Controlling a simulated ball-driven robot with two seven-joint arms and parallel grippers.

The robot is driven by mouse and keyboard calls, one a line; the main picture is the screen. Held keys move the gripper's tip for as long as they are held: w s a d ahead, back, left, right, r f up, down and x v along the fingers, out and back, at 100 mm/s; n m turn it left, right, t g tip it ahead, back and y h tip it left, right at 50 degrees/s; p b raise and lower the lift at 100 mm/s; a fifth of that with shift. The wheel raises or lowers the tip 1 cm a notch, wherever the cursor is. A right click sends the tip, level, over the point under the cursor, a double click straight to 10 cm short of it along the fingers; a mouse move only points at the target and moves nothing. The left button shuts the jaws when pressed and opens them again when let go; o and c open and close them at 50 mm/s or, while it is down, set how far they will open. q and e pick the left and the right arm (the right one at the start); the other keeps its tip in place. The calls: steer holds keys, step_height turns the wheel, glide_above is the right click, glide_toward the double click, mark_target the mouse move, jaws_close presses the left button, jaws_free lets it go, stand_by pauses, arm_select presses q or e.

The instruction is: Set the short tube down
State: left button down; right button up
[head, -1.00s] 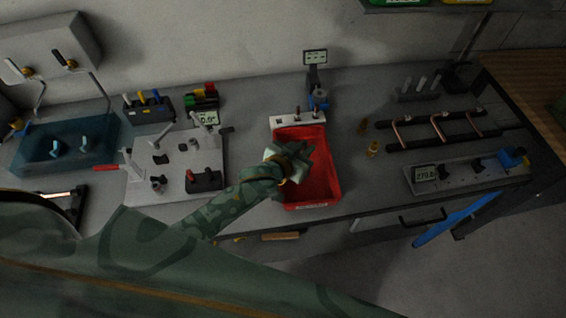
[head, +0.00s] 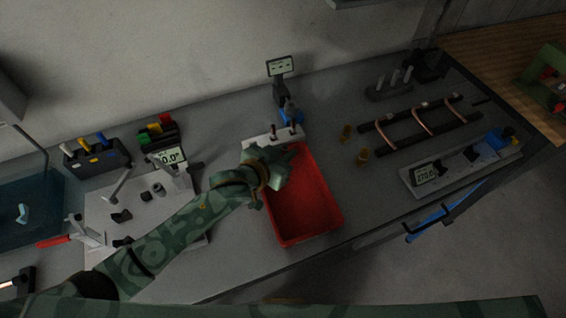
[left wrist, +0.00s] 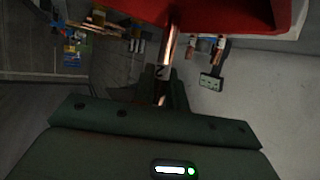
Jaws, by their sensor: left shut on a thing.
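My left gripper (head: 284,165) is over the back-left part of the red tray (head: 311,227) in the head view. In the left wrist view, the gripper (left wrist: 164,80) is shut on a short copper tube (left wrist: 171,42), a thin shiny piece pointing away from the jaws. The tray (left wrist: 200,12) shows there at the top, close to the tube's far end. I cannot tell whether the tube touches the tray. In the head view the tube is hidden by the hand. My right gripper is in neither view.
A white block with pegs (head: 262,139) stands directly behind the tray. A display on a stand (head: 280,67) rises behind it. Brass fittings (head: 357,153) and a rack with bent copper tubes (head: 420,120) lie to the right. A clamp plate (head: 140,205) is at left.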

arm_select(q)
steer(key=shift+w+f, duration=0.4)
steer(key=shift+f, duration=0.2)
steer(key=f, duration=0.2)
steer(key=f+b, duration=0.1)
steer(key=f, duration=0.1)
steer(key=shift+w+b, duration=0.3)
steer(key=shift+w, duration=0.1)
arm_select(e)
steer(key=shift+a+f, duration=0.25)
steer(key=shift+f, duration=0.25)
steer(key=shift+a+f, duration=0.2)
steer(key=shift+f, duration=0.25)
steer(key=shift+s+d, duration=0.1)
arm_select(q)
steer(key=shift+f, duration=0.15)
steer(key=c, duration=1.4)
jaws_free()
steer(key=shift+c, duration=0.2)
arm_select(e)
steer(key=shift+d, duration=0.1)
